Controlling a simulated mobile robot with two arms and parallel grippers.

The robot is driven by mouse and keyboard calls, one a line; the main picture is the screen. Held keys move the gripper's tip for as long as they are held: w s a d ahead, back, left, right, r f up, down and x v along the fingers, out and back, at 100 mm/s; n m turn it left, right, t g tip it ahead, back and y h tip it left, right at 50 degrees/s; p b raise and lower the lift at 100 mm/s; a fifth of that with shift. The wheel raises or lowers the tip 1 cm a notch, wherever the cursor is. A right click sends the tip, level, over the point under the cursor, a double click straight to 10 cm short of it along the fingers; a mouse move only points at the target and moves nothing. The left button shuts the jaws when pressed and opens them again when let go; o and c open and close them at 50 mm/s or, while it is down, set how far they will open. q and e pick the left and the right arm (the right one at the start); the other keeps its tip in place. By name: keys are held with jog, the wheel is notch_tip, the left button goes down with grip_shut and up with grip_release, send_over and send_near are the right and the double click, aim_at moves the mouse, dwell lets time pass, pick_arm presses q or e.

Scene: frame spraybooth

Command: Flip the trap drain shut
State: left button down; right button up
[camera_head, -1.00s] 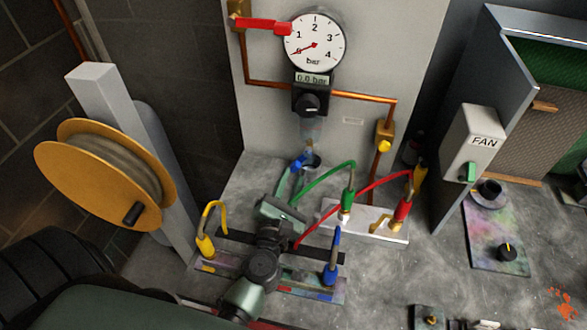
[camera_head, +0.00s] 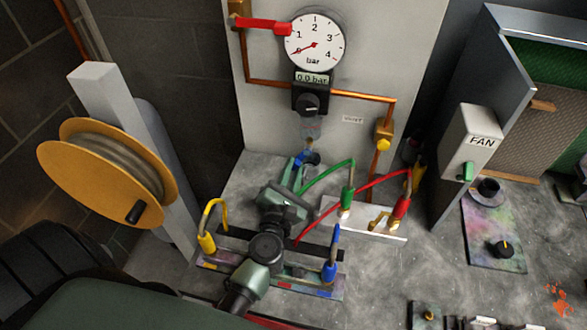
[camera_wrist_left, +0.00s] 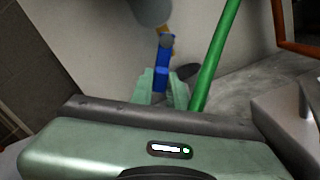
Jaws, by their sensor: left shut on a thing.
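The trap drain shows as a small blue lever (camera_head: 297,160) under the clear trap bowl (camera_head: 311,128), below the pressure gauge. In the left wrist view the blue lever (camera_wrist_left: 163,60) stands roughly upright between the pale green fingertips, below the grey rounded bowl (camera_wrist_left: 150,10). A bit of brass shows at its upper end. My left gripper (camera_head: 299,171) reaches up from the bench and is shut on the blue lever. Its fingers also show in the left wrist view (camera_wrist_left: 161,84) and hide the lever's lower part. My right gripper is not in view.
The gauge (camera_head: 314,40) reads zero bar. A green hose (camera_head: 325,175) curves just right of my left fingers, and a red hose (camera_head: 370,187) lies beyond it. A hose reel (camera_head: 105,172) stands at left. The fan switch box (camera_head: 474,143) is at right.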

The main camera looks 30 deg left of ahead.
pick_arm(q)
jog(key=shift+s+a+r+m+p, duration=0.1)
jog(key=shift+a+r+m+p, duration=0.4)
jog(key=shift+m+p, duration=1.15)
jog(key=shift+s+a+r+m+p, duration=0.15)
jog(key=shift+r+m+p, duration=0.65)
jog(key=shift+m+p, duration=0.85)
jog(key=shift+s+a+r+m+p, duration=0.1)
jog(key=shift+a+r+m+p, duration=0.4)
jog(key=shift+m+p, duration=1.15)
jog(key=shift+d+r+m+b, duration=0.2)
jog(key=shift+m+b, duration=0.2)
jog(key=shift+m, duration=0.25)
jog(key=c, duration=1.6)
grip_release()
jog(key=shift+c, duration=0.2)
